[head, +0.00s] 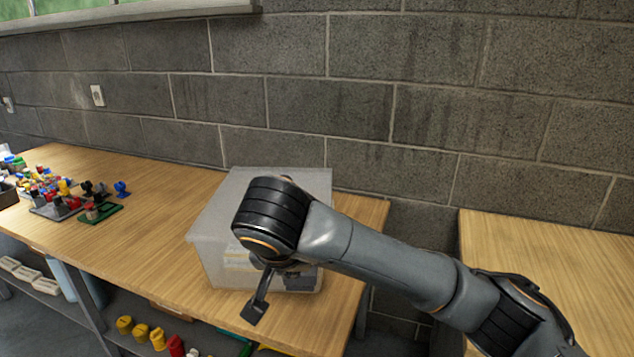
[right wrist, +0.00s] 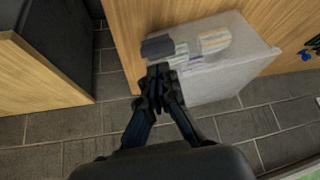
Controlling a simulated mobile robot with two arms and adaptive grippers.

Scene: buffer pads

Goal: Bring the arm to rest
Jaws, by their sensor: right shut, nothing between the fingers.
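My right arm (head: 385,262) reaches in from the lower right of the head view, bent at a black joint in front of a translucent grey bin. My right gripper (head: 254,310) hangs below that joint at the bin's front side. In the right wrist view the right gripper (right wrist: 158,74) has its fingers together with nothing between them, and the bin's face shows just beyond the tips. I cannot tell whether they touch it. My left gripper is not in view.
The translucent bin (head: 215,225) stands near the right end of a wooden table (head: 150,215), with pale and dark items inside. Small coloured parts (head: 62,188) lie at the table's left. A second wooden table (head: 560,265) stands at right, across a gap. A block wall runs behind.

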